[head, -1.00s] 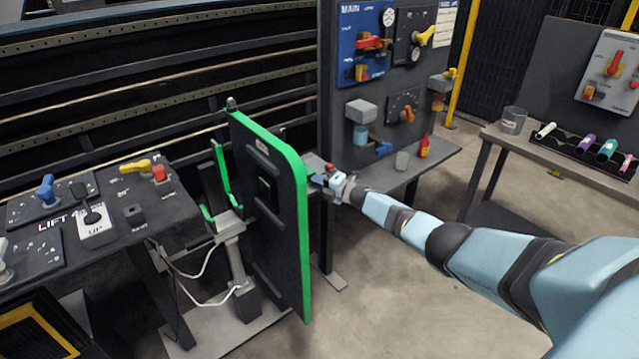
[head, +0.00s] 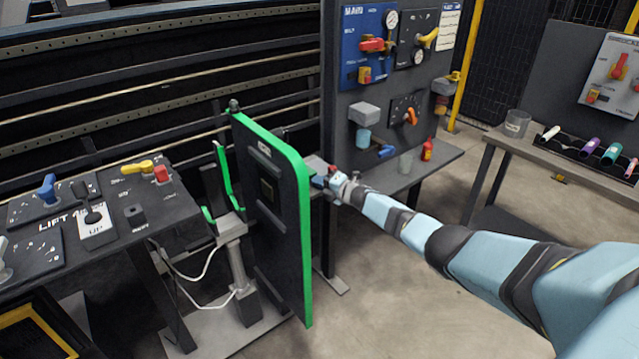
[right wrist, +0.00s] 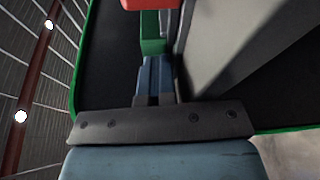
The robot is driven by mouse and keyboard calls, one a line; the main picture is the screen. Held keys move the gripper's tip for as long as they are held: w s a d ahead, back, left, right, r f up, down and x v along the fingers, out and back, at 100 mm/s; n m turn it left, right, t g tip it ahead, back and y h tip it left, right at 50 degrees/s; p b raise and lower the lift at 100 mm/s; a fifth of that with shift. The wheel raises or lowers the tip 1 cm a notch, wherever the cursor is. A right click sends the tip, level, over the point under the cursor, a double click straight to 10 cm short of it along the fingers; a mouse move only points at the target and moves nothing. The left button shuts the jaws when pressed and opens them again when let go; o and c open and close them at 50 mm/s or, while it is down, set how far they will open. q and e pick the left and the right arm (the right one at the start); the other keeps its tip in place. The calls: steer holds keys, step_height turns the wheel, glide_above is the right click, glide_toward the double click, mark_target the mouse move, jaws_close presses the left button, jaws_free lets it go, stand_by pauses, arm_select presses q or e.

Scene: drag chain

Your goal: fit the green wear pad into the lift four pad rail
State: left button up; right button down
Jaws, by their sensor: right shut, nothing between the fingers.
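A tall dark panel with a green edge (head: 275,235) stands upright on a grey post. Smaller green strips (head: 222,178) stand just left of it; I cannot tell whether they belong to the pad rail. My right gripper (head: 320,181) is at the panel's right edge, its tips partly hidden behind it. In the right wrist view, its blue fingers (right wrist: 155,76) are shut and empty. A small green block (right wrist: 152,38), possibly the wear pad, lies just beyond the tips under a red part (right wrist: 150,4). Contact is unclear. My left gripper is out of view.
A lift console (head: 110,205) with knobs and levers stands at the left, white cables below it. A grey control board (head: 395,60) rises behind my gripper over a shelf holding a red bottle (head: 427,149). A side table (head: 560,160) is at the right. Open floor lies in front.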

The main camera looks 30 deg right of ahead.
steer(key=shift+s+r+p, duration=0.1)
steer(key=shift+s+p, duration=1.05)
steer(key=shift+p, duration=0.1)
steer(key=p+v, duration=0.2)
steer(key=v, duration=1.2)
steer(key=shift+d, duration=0.15)
steer(key=shift+s+f, duration=0.1)
steer(key=shift+f, duration=0.15)
steer(key=s+a+f+n+g+p, duration=0.25)
steer(key=s+a+f+n, duration=0.35)
steer(key=s+a+n, duration=0.45)
steer(key=s+a+f+n+g+p, duration=0.1)
steer(key=s+a+f+n+g, duration=0.45)
steer(key=a+n, duration=0.8)
steer(key=s+a+r+n+t+h+p, duration=0.1)
steer(key=s+a+r+n, duration=0.4)
steer(key=s+n, duration=0.4)
steer(key=s+a+r+n+t+h+p, duration=0.1)
steer(key=s+a+r+n, duration=0.4)
steer(key=n, duration=1.2)
steer(key=s+a+h, duration=0.1)
steer(key=s+a, duration=0.1)
steer(key=s, duration=0.2)
steer(key=shift+s+n+t, duration=0.15)
steer(key=shift+n+t, duration=0.25)
